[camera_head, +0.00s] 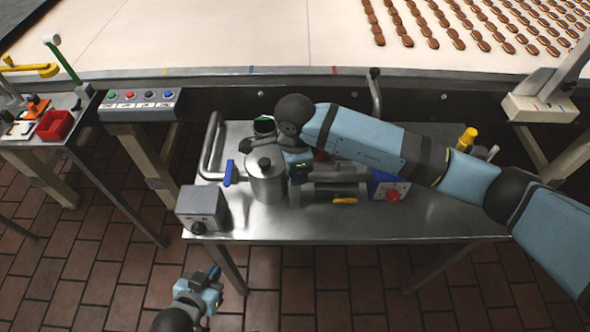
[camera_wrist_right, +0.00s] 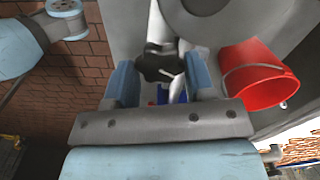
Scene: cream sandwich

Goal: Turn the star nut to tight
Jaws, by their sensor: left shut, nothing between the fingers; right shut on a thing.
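The star nut (camera_wrist_right: 160,66) is a dark, lobed knob between the two blue fingers of my right gripper (camera_wrist_right: 161,80) in the right wrist view. The fingers are shut on it from both sides. A pale metal stem shows just above the nut. In the head view my right gripper (camera_head: 299,170) is beside the steel canister (camera_head: 267,184), and my own wrist hides the nut there. My left gripper (camera_head: 213,273) is shut and empty, low at the bottom left of the head view, in front of the table and apart from everything.
The steel table (camera_head: 330,225) carries a grey box (camera_head: 202,207), a blue box with a red knob (camera_head: 386,190) and bent pipes (camera_head: 211,140). A red bucket (camera_wrist_right: 258,75) is right of my right gripper. The table's front strip is mostly clear. A conveyor (camera_head: 230,40) runs behind.

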